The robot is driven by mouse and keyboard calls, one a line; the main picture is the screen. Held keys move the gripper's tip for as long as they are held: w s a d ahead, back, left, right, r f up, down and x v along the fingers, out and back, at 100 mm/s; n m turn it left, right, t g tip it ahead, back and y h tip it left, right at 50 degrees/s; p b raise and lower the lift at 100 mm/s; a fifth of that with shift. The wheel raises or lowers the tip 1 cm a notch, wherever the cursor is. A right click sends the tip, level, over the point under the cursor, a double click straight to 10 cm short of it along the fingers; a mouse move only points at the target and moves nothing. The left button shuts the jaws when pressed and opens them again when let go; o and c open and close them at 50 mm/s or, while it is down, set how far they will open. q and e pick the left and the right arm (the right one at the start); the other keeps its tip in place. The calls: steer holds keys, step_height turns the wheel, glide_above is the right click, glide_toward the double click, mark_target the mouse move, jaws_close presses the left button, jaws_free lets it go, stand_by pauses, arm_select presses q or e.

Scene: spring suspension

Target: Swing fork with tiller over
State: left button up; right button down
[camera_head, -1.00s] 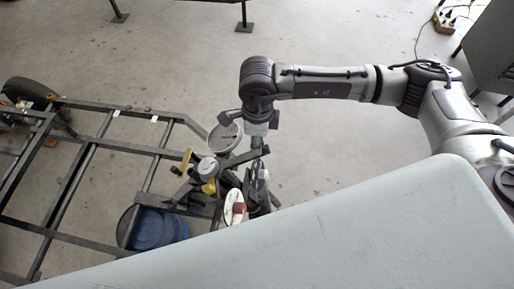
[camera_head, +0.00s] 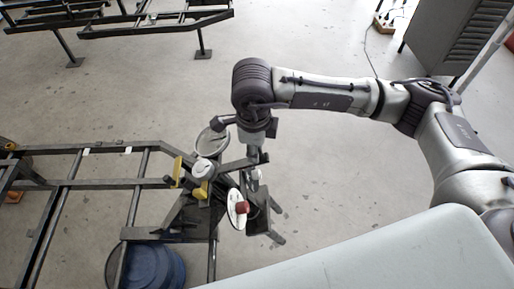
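A dark frame assembly (camera_head: 190,222) stands at the right end of a long black chassis. It carries a grey round dish (camera_head: 212,142), a small white disc, yellow blocks (camera_head: 178,171) and a white disc with a red knob (camera_head: 242,208). A dark bar (camera_head: 238,165), perhaps the tiller, sticks out from it to the right. My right gripper (camera_head: 258,157) points down at the bar's outer end. Its fingers are small and partly hidden, so I cannot tell whether they grip the bar. The fork is not clearly distinguishable. My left gripper is out of view.
A blue drum (camera_head: 146,268) stands at the lower left, below the frame. A black rack (camera_head: 150,24) stands at the back left and a grey cabinet (camera_head: 458,38) at the back right. Bare concrete floor (camera_head: 335,150) lies right of the assembly.

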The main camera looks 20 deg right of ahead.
steer(key=c, duration=1.1)
jaws_free()
steer(key=shift+c, duration=0.2)
steer(key=shift+o, duration=1.2)
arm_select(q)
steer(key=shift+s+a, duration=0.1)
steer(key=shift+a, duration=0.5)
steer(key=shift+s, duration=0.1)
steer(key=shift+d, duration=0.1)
arm_select(e)
step_height(320, 180, up, 12)
steer(key=s, duration=0.1)
steer(key=shift+a, duration=0.3)
